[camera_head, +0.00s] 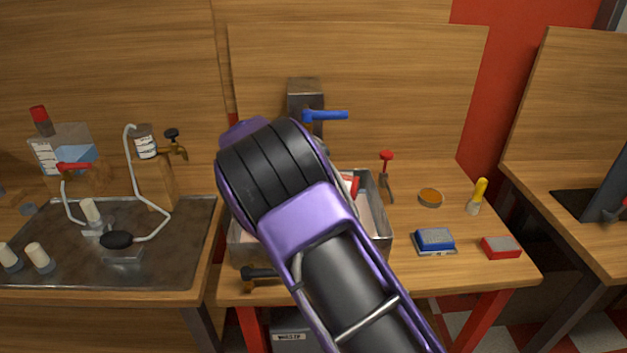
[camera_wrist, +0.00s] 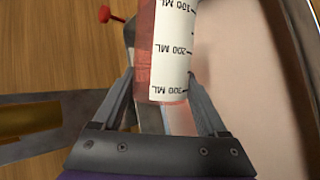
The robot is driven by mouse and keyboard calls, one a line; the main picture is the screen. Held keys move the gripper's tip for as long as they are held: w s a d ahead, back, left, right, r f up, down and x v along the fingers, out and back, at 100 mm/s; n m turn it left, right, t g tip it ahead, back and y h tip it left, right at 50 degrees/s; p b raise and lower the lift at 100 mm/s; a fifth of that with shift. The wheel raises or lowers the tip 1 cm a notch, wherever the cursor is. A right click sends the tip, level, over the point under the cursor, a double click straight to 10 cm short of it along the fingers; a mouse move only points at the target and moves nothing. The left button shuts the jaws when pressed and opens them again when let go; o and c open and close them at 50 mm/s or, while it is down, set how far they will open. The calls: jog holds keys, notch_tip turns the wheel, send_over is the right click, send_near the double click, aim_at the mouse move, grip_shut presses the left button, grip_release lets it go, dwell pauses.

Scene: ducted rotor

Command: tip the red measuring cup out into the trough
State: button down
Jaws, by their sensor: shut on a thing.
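The red measuring cup (camera_wrist: 144,45) is a translucent red vessel with a white millilitre scale. It sits between the two fingers of my gripper (camera_wrist: 160,84), which is shut on it. The 300 mark is nearest my gripper and the 100 mark farthest. I cannot tell its exact tilt or what is inside. In the head view my arm hides the gripper and most of the cup; a bit of red (camera_head: 350,184) shows beside the arm. The trough (camera_head: 379,220) is a grey metal basin, partly behind my arm. Its pale inside (camera_wrist: 245,80) fills the right of the wrist view.
A tap with a blue lever (camera_head: 325,115) stands behind the trough. A red-knobbed tap (camera_head: 387,170) is at its right. A blue sponge (camera_head: 435,239), a red block (camera_head: 501,247), an amber dish (camera_head: 431,197) and a yellow-topped bottle (camera_head: 478,196) stand on the bench farther right.

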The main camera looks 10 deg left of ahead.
jog(key=shift+a+r+n+h+p, duration=0.1)
jog(key=shift+a+n+h+p, duration=0.2)
jog(key=shift+h+p, duration=0.4)
jog(key=d+y+b, duration=0.1)
jog(key=b, duration=0.1)
jog(key=shift+m+y+b, duration=0.3)
jog(key=shift+m+b, duration=0.05)
jog(key=shift+m, duration=0.05)
jog(key=shift+s+d+m+y+b, duration=0.1)
jog(key=shift+m+y+b, duration=0.2)
jog(key=shift+y+b, duration=0.25)
jog(key=shift+r, duration=0.15)
